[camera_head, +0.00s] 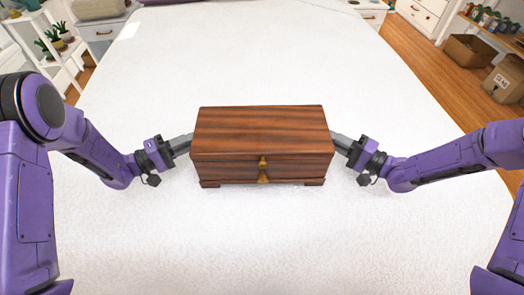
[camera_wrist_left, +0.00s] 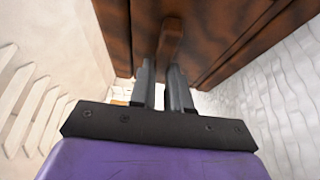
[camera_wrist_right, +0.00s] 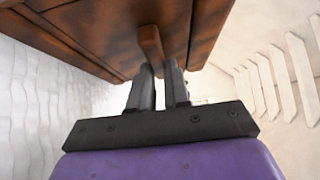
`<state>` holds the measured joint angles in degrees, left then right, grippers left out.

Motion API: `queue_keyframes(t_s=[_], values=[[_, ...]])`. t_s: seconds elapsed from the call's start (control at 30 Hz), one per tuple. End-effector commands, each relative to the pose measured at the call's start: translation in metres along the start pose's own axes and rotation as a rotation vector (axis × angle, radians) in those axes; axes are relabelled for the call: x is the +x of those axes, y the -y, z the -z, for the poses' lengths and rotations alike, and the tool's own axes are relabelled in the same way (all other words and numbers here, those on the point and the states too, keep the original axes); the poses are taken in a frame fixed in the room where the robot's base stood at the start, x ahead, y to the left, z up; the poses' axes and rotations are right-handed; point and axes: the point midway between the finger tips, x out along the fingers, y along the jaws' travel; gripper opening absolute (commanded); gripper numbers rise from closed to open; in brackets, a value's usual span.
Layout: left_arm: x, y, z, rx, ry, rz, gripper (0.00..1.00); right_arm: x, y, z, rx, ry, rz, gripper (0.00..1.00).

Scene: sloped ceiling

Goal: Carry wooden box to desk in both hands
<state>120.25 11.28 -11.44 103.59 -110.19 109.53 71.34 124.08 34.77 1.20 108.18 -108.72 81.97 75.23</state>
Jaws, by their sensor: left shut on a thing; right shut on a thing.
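The wooden box (camera_head: 262,132) is dark reddish brown with a lid, a brass clasp at the front and small feet. It is level, over the white bed-like surface (camera_head: 270,240); I cannot tell for sure if its feet touch that surface. My left gripper (camera_head: 187,143) is shut on the handle at the box's left end, and that handle (camera_wrist_left: 170,38) shows between the fingers in the left wrist view. My right gripper (camera_head: 338,143) is shut on the handle at the right end, seen in the right wrist view (camera_wrist_right: 151,42). No desk is clearly identifiable.
A white shelf with potted plants (camera_head: 57,40) and a grey-topped cabinet (camera_head: 103,32) stand at the far left. White drawers (camera_head: 424,14) and cardboard boxes (camera_head: 474,50) are at the far right on the wooden floor (camera_head: 405,48). The white surface around the box is clear.

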Motion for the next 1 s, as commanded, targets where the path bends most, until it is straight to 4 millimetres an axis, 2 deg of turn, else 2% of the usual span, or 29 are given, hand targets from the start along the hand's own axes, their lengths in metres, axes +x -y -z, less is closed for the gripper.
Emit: queue_keyframes(t_s=[0.83, 1.0], values=[[-0.0012, 0.0006, 0.0008, 0.001, -0.003, 0.002, 0.00, -0.0003, 0.0002, 0.0006, 0.000, -0.001, 0.001, 0.00], [-0.0008, -0.0046, 0.0017, 0.002, -0.005, -0.002, 0.00, 0.0008, 0.0058, 0.0012, -0.001, -0.002, 0.006, 0.00]])
